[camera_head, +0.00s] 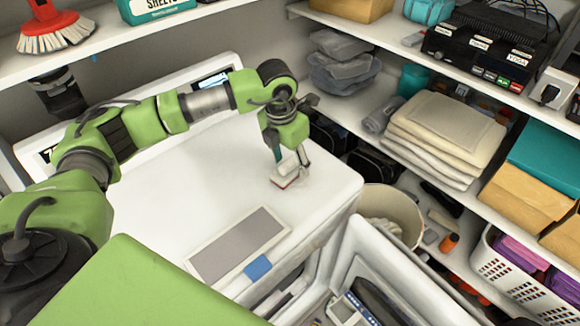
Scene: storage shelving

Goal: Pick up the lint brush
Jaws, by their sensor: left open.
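A small white object with a red lower edge, seemingly the lint brush (286,178), lies on the white top of an appliance (215,160), near its far right part. My left gripper (289,163) points down right over it with its fingers open. The fingers hide part of the object, and I cannot tell whether they touch it. My right gripper is not in view.
A grey panel (239,245) and a blue piece (258,267) are at the appliance's front. Shelves with folded towels (445,135) and boxes (525,190) stand at the right. The left part of the top is clear.

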